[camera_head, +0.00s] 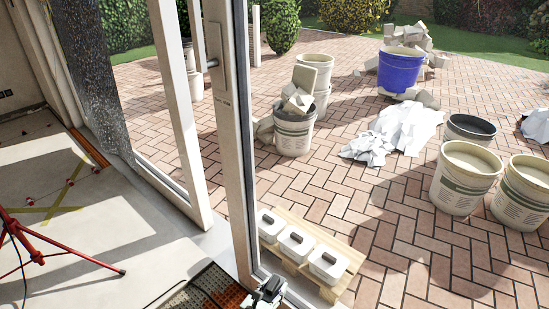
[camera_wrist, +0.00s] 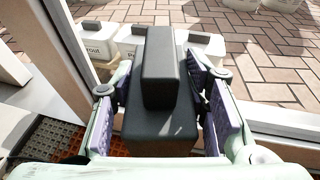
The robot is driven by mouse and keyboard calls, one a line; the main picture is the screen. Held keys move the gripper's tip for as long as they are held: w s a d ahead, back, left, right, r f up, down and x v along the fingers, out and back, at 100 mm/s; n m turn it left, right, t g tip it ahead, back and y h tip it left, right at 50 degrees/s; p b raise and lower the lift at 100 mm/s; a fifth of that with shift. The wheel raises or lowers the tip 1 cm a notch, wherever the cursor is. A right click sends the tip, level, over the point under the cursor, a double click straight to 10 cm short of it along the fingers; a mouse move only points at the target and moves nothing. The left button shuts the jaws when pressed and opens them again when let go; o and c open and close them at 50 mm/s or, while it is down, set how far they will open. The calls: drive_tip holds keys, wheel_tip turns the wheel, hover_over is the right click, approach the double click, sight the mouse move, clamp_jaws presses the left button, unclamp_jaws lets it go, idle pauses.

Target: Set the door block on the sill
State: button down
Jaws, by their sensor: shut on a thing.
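The door block, a dark grey block with a narrower raised grip (camera_wrist: 160,130), is between the two fingers of my gripper (camera_wrist: 162,108) in the wrist view. My gripper is shut on it, with a pad at each side. In the head view my gripper (camera_head: 268,290) is at the bottom edge by the foot of the door frame, and the block is hard to make out there. The pale sill (camera_head: 213,240) runs along the door opening; a pale strip of it shows right of my gripper in the wrist view (camera_wrist: 275,118). Contact between block and sill cannot be told.
The door leaf with its handle (camera_head: 213,62) stands close to my gripper. White lidded tubs (camera_head: 297,243) stand on a pallet just outside. An orange and dark grid mat (camera_head: 215,291) lies inside. A red tripod (camera_head: 40,255) stands left. Buckets (camera_head: 466,178) stand on the paving.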

drive_tip(key=shift+s+d+r, duration=0.1)
drive_tip(key=shift+d, duration=0.15)
drive_tip(key=shift+r, duration=0.2)
drive_tip(key=r, duration=0.3)
drive_tip(key=w+r+n+y, duration=0.1)
drive_tip(key=r, duration=0.3)
drive_tip(key=w+r+n+t+y, duration=0.1)
drive_tip(key=r, duration=0.2)
drive_tip(key=shift+w+r, duration=0.15)
drive_tip(key=shift+r+y, duration=0.25)
drive_tip(key=shift+y, duration=0.05)
